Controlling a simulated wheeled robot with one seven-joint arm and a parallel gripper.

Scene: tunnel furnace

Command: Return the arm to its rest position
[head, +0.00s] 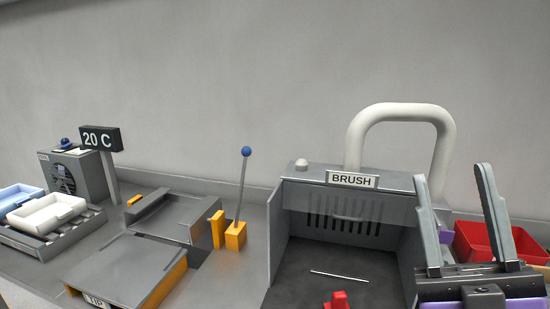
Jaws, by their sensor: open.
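My gripper (459,218) is at the lower right, in front of the right side of the grey brush booth (275,240). Its two grey fingers point up and stand wide apart, with nothing seen between them but the background. The lower part of my arm is cut off by the frame's bottom edge. The gripper hides part of the booth's right wall and part of a red bin (530,245).
The booth holds a thin rod (339,276) and a red object (339,300); a white pipe (400,110) rises behind. Left are a blue-knobbed lever (242,185), a TIP platform (125,270), a 20 C sign (99,138) and a white tray (47,214).

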